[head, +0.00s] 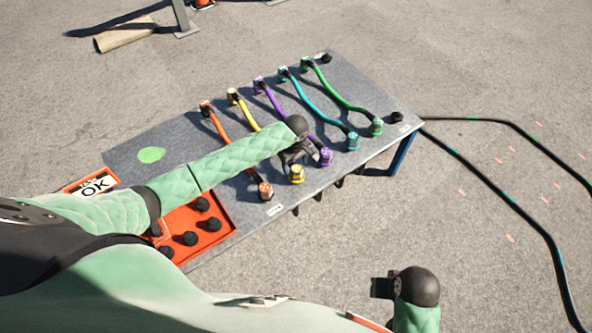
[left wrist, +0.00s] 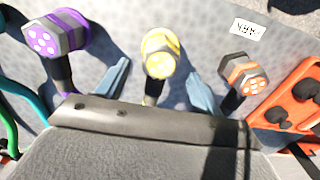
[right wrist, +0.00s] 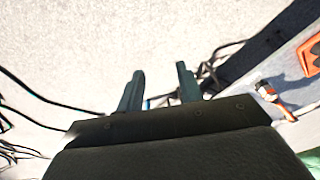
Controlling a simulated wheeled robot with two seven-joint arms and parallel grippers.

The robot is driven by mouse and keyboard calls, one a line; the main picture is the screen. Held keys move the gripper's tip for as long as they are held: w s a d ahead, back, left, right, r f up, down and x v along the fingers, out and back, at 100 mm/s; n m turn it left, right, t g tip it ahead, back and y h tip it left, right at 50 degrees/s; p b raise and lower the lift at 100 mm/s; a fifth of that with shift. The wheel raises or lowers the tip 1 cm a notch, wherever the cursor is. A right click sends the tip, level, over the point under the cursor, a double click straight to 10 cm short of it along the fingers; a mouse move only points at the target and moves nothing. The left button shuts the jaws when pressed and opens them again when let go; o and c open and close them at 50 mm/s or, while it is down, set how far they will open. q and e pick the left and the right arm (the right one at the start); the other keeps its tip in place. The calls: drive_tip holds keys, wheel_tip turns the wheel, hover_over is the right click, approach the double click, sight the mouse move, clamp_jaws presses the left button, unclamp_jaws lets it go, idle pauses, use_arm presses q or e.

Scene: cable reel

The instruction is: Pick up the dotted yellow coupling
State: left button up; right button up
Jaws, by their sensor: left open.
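The dotted yellow coupling (head: 297,174) is at the near edge of the grey table, on the end of a yellow cable. In the left wrist view the yellow coupling (left wrist: 160,56) shows a pale dotted face. My left gripper (head: 293,158) is right by it, open. Its two fingers (left wrist: 161,88) stand apart on either side of the coupling's stem, not touching it as far as I can see. My right gripper (right wrist: 160,88) is open and empty, away from the table; it also shows at the lower right of the head view (head: 382,287).
A purple coupling (left wrist: 55,34) and an orange coupling (left wrist: 243,72) flank the yellow one closely. Teal (head: 352,142) and green (head: 376,127) couplings lie further right. A red tray (head: 228,229) with black caps is at the table's near left. Black cables lie on the ground right.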

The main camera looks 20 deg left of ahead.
sight(296, 168)
use_arm(q)
wheel_tip(296, 168, down, 3)
drive_tip(key=shift+s+d+f+p, duration=0.1)
drive_tip(key=shift+d+p, duration=0.05)
drive_tip(key=shift+p, duration=0.2)
drive_tip(key=shift+f, duration=0.5)
use_arm(e)
drive_tip(key=f, duration=0.4)
drive_tip(key=shift+w+f, duration=0.4)
use_arm(q)
drive_tip(key=shift+c, duration=0.5)
drive_tip(key=c, duration=1.1)
